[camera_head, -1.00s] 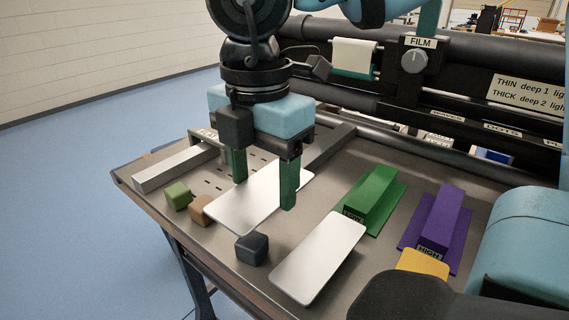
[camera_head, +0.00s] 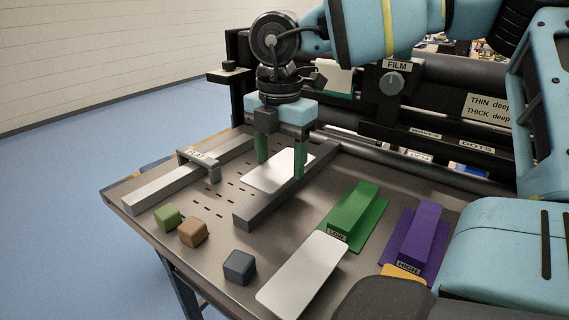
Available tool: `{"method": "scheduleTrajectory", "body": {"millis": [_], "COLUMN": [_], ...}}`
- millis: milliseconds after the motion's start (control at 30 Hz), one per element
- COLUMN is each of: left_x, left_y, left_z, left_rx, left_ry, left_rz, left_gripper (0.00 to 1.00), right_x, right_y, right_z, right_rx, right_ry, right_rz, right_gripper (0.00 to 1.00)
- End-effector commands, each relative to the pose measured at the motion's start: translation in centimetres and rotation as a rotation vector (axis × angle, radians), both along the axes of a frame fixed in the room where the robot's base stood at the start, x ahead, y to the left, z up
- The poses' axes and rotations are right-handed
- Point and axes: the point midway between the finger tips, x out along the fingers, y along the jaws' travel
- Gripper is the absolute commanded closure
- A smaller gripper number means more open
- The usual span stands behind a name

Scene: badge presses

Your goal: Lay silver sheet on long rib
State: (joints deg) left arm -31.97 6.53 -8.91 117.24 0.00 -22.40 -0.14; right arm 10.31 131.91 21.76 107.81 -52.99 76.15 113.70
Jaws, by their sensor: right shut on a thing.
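My right gripper (camera_head: 281,172) points down with its two green fingers on either side of a silver sheet (camera_head: 268,178), and is shut on it. The sheet is level and over the slotted part of the table, between two long bars. A light grey bar (camera_head: 165,196) lies to its left. A darker grey bar (camera_head: 262,212) lies to its right, near the right finger. No label names either bar as the long rib. I cannot tell whether the sheet touches the surface beneath. My left gripper is not in view.
A second pale sheet (camera_head: 303,272) lies at the front. A green block labelled LOW (camera_head: 352,210) and a purple block labelled HIGH (camera_head: 419,232) stand right. Green (camera_head: 166,216), brown (camera_head: 192,232) and dark (camera_head: 238,267) cubes sit at the front left. A roller machine (camera_head: 440,115) is behind.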

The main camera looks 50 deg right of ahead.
Motion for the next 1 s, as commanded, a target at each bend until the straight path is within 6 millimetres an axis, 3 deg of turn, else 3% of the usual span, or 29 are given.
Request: {"method": "scheduleTrajectory", "body": {"millis": [367,600,1000], "left_x": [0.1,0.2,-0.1], "left_y": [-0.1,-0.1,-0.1], "left_z": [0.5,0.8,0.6], "left_rx": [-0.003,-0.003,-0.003], "left_ry": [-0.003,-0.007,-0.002], "left_rz": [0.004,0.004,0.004], "left_gripper": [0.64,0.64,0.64], "right_x": [0.8,0.7,0.8], "right_y": [-1.8,-1.8,-1.7], "right_z": [-0.2,-3.4,-3.9], "right_rx": [0.002,0.001,-0.001], "right_ry": [-0.001,0.001,-0.001], "right_rz": [-0.003,0.002,0.001], "right_gripper": [0.63,0.63,0.63]}}
